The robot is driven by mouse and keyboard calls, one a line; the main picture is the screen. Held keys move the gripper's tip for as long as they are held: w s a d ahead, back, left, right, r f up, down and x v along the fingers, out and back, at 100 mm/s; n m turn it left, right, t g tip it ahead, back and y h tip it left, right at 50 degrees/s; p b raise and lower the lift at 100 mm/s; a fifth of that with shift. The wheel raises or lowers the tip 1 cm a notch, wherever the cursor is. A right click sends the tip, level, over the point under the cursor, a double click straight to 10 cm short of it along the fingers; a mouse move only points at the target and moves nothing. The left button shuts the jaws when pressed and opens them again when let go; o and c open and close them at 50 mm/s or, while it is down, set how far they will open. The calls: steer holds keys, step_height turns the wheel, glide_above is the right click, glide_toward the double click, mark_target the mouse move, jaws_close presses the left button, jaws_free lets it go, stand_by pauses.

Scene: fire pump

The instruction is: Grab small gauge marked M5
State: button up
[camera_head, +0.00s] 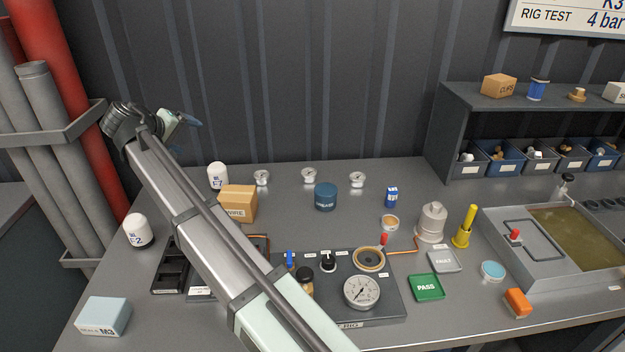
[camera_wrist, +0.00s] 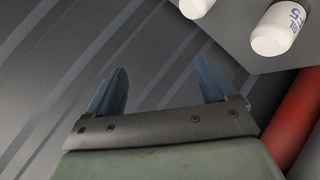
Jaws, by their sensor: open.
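Three small round gauges stand in a row at the back of the bench: a left one (camera_head: 262,177), a middle one (camera_head: 309,175) and a right one (camera_head: 357,179). Their markings are too small to read, so I cannot tell which is M5. My gripper (camera_head: 190,120) is up at the left, in front of the corrugated wall and away from the gauges. In the wrist view its two blue fingers (camera_wrist: 160,85) are spread apart with nothing between them. No gauge shows in the wrist view.
My arm crosses the bench's left part. White bottles (camera_head: 217,176) (camera_head: 138,231), a cardboard box (camera_head: 238,203) and a blue grease tin (camera_head: 326,196) stand near it. The test rig with a large gauge (camera_head: 361,291) is at the front. A shelf (camera_head: 455,135) with bins is at right.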

steer(key=w+d+r+g+h, duration=0.1)
steer(key=w+d+r, duration=0.1)
steer(key=d, duration=0.5)
steer(key=w+d+r+h, duration=0.2)
steer(key=w+d, duration=0.1)
steer(key=d, duration=0.5)
steer(key=n+g+y, duration=0.7)
steer(key=n+g, duration=0.2)
steer(key=n, duration=1)
glide_toward(358, 177)
steer(key=f, duration=0.3)
steer(key=shift+w+d+f, duration=0.15)
steer(key=shift+w+f, duration=0.1)
steer(key=shift+f, duration=0.05)
steer(key=shift+s+f, duration=0.2)
steer(key=shift+f, duration=2.45)
steer(key=shift+c, duration=0.2)
steer(key=c, duration=1.1)
